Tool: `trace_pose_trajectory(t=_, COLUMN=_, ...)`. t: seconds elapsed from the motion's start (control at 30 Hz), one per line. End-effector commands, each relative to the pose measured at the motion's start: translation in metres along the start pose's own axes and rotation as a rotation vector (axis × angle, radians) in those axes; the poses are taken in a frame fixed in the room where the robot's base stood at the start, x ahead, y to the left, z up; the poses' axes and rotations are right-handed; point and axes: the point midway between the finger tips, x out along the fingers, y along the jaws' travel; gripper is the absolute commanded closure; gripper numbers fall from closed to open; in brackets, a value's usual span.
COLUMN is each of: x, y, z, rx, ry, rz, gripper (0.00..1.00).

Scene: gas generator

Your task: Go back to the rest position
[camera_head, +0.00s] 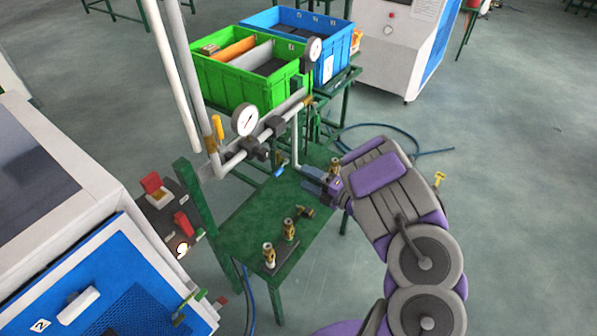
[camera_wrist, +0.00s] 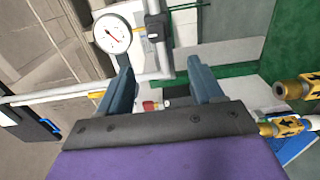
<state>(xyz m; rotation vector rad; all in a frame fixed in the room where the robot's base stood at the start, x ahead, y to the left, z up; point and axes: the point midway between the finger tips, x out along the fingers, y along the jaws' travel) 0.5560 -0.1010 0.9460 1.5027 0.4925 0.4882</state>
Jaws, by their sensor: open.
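My gripper (camera_head: 318,186) is at the end of my purple and grey arm, over the far right part of the green table (camera_head: 250,222). In the wrist view my gripper (camera_wrist: 162,85) shows two blue-grey fingers spread apart, with nothing between them. Brass fittings stand on the table: one (camera_head: 268,254) near the front, one (camera_head: 288,229) behind it, and a fitting lying tilted (camera_head: 305,211). Another brass fitting (camera_head: 335,166) shows right beside my gripper; whether they touch is unclear. Brass fittings (camera_wrist: 297,87) also appear at the right of the wrist view.
A pipe with a pressure gauge (camera_head: 245,120) runs behind the table, close to my gripper. Green (camera_head: 225,84) and blue (camera_head: 325,62) crates stand behind it. A blue-fronted machine (camera_head: 120,275) is at left. A blue hose (camera_head: 400,135) lies on the floor.

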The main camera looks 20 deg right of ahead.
Motion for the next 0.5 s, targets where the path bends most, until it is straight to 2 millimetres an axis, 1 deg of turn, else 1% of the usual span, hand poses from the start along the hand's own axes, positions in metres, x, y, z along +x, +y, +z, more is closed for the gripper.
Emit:
trace_pose_trajectory(t=0.13, x=-0.0058, y=0.0007, z=0.0001, rx=-0.001, ry=0.000, rz=0.002, gripper=0.34)
trace_pose_trajectory(t=0.5, x=-0.0060, y=0.0002, z=-0.0006, rx=-0.002, ry=0.001, rz=0.001, gripper=0.34)
